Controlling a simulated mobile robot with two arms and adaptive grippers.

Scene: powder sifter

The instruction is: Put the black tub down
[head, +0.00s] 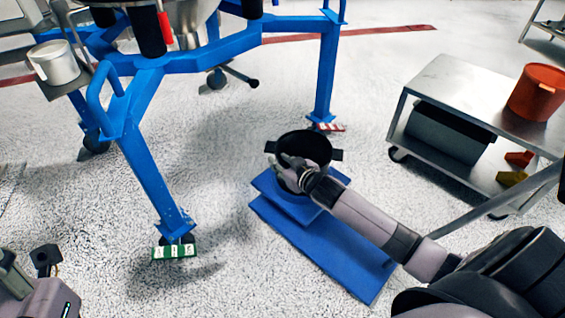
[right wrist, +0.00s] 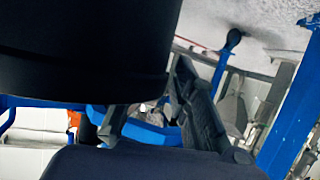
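The black tub (head: 316,145) is round, open at the top and upright, with a small tab on each side. In the head view it is over a blue stepped platform (head: 340,245); I cannot tell whether its base touches it. My right gripper (head: 290,165) is at the tub's near side and appears shut on it; the exact contact is hidden. In the right wrist view the tub (right wrist: 85,45) fills the upper left, with a dark finger (right wrist: 192,95) close against its edge. Part of my left gripper (head: 42,262) shows at the lower left, its fingers unclear.
A blue frame (head: 145,165) stands left and behind, with a leg (head: 325,75) behind the tub. A metal cart (head: 460,85) at the right carries a red-orange bucket (head: 537,92). Floor between frame and platform is clear.

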